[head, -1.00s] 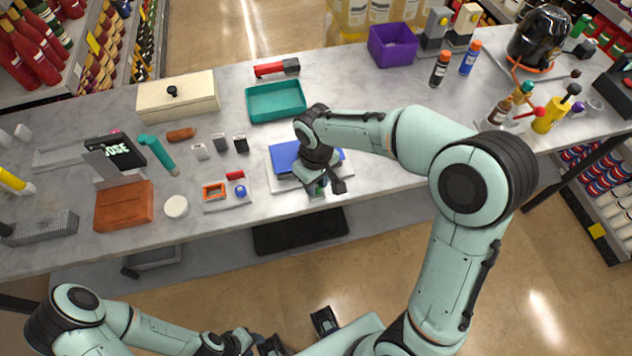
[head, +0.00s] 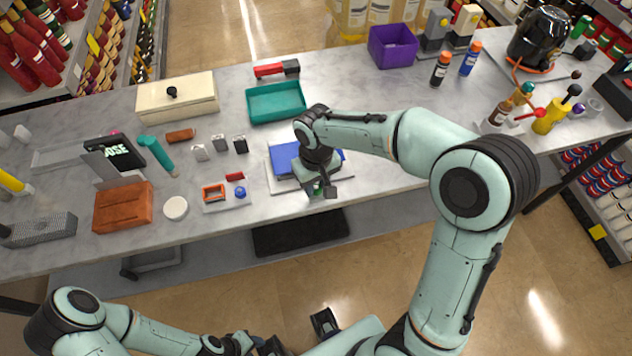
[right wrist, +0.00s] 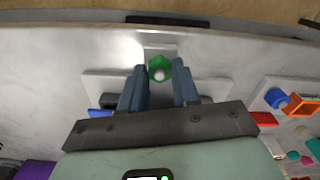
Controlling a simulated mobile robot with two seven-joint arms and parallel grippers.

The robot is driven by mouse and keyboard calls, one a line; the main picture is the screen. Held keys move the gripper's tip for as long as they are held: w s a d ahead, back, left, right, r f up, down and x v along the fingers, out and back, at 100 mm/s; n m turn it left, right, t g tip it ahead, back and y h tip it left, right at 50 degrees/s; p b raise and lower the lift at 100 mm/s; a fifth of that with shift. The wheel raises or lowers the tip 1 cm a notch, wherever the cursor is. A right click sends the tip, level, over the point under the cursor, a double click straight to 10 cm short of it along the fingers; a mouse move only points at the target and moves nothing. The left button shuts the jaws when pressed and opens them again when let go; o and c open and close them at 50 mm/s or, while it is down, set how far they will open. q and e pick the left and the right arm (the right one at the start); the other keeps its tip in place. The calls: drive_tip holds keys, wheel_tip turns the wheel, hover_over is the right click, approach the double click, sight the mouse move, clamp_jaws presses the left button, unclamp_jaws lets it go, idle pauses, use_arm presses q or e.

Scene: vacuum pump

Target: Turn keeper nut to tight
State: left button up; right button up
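The keeper nut is a small green hexagonal piece with a pale centre; in the right wrist view the nut (right wrist: 160,68) sits between my right gripper's (right wrist: 161,72) two blue-grey fingertips. The fingers flank it closely; I cannot tell whether both touch it. In the head view my right gripper (head: 321,189) is at the front edge of a light plate (head: 282,186) with a blue block (head: 285,156); the arm and hand hide much of them. A bit of green shows beside the fingers. My left gripper (head: 245,344) is low in the head view, away from the table, its fingers unclear.
A teal tray (head: 276,102) and a lidded cream box (head: 177,97) stand behind. Left of the plate are a small board with orange and blue parts (head: 214,193), a white round piece (head: 175,208) and a brown box (head: 123,207). The table's front edge is close to the plate.

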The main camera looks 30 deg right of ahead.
sight(316, 187)
drive_tip(key=o, duration=0.3)
use_arm(q)
drive_tip(key=shift+w+r+p, duration=0.3)
drive_tip(key=shift+r+p, duration=0.15)
drive_tip(key=shift+r, duration=0.1)
drive_tip(key=shift+w+r+p, duration=0.25)
drive_tip(key=shift+r+p, duration=0.2)
drive_tip(key=shift+r, duration=0.05)
use_arm(e)
wheel_tip(316, 187, up, 13)
drive_tip(key=shift+r, duration=0.2)
